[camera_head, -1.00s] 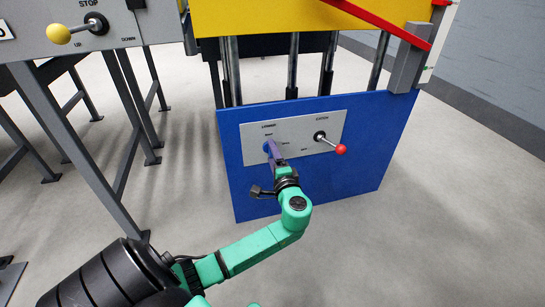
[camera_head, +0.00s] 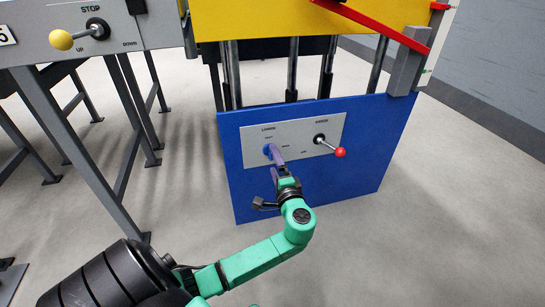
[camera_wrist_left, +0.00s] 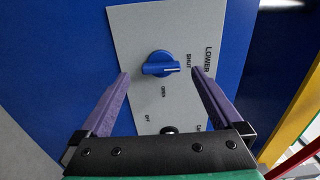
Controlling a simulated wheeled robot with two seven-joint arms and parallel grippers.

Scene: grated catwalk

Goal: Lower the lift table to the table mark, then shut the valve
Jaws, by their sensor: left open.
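The lift table has a yellow deck (camera_head: 260,18) on steel posts above a blue base panel (camera_head: 360,165). On its grey control plate (camera_head: 300,130) is a blue valve knob (camera_head: 267,150) labelled LOWER. In the left wrist view the knob (camera_wrist_left: 160,64) has its white pointer line towards SHUT. My left gripper (camera_head: 276,160) is open in front of the knob; its purple fingers (camera_wrist_left: 161,74) are spread either side of it, apart from it. My right gripper is out of view.
A red-ball lever (camera_head: 340,152) sticks out right of the knob. At upper left, a grey frame (camera_head: 40,85) on legs carries a yellow-ball lever (camera_head: 61,40) marked UP, STOP and DOWN. Concrete floor (camera_head: 440,220) is clear at right.

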